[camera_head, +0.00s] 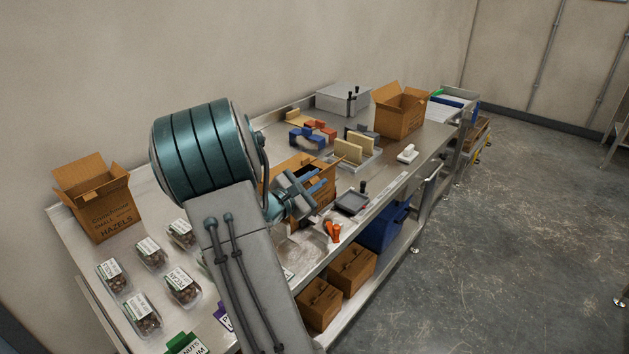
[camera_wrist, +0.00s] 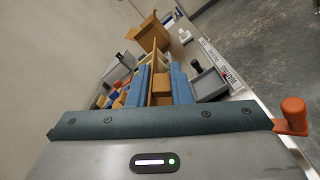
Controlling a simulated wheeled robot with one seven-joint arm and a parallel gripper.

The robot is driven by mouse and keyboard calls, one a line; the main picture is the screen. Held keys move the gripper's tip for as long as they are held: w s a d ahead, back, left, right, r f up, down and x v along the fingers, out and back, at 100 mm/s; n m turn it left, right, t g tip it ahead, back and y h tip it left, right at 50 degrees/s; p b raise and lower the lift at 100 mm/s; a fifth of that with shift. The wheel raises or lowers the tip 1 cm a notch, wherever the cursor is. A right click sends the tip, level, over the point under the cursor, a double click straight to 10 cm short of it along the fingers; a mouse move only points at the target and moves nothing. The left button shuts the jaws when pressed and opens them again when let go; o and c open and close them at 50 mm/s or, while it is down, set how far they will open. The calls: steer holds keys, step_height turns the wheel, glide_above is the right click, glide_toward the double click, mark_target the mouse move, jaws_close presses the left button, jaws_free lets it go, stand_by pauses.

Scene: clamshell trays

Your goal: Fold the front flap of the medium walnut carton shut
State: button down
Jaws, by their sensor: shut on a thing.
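The brown carton (camera_head: 287,164) in the middle of the bench is taken as the medium walnut carton; its label cannot be read. My arm hides much of it in the head view. Its top looks open, with a flap standing at the back. My gripper (camera_head: 316,184) is at the carton's front side. In the wrist view my gripper's blue fingers (camera_wrist: 160,88) stand on both sides of a brown cardboard flap (camera_wrist: 160,92), seen edge-on, and are shut on it. The flap's exact angle and its join to the carton cannot be made out.
An open hazels carton (camera_head: 107,208) stands at left near several filled clamshells (camera_head: 182,283). Another open carton (camera_head: 401,113) stands at the far end. A dark scale-like tray (camera_head: 352,202) and orange-handled tool (camera_head: 333,231) lie near the front edge. Closed cartons (camera_head: 352,268) sit below.

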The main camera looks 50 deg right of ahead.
steer(key=shift+w+r, duration=0.1)
stand_by(0.4)
steer(key=shift+w+r+n+p, duration=0.25)
steer(key=shift+r+n+p, duration=0.1)
steer(key=shift+n+p, duration=0.6)
steer(key=n+p, duration=0.1)
steer(key=w+n+p, duration=0.1)
steer(key=shift+w+a+r+n, duration=0.1)
steer(key=shift+r+n, duration=0.25)
steer(key=shift+r, duration=0.05)
steer(key=w+n+p, duration=0.2)
steer(key=n+p, duration=0.1)
steer(key=shift+r+n+p, duration=0.2)
steer(key=shift+n+p, duration=0.1)
steer(key=shift+w+a+f+n+t+p, duration=0.1)
steer(key=shift+w+f+n+p, duration=0.6)
steer(key=shift+n+p, duration=1.1)
steer(key=shift+w+a+f+n+t+p, duration=0.1)
steer(key=shift+w+f+n+p, duration=0.15)
steer(key=shift+w+n+p, duration=1.45)
steer(key=shift+w+a+f+n+t+p, duration=0.15)
steer(key=shift+f+n+p, duration=0.65)
steer(key=shift+n, duration=1.8)
steer(key=shift+w+d+r, duration=0.1)
steer(key=shift+r, duration=0.1)
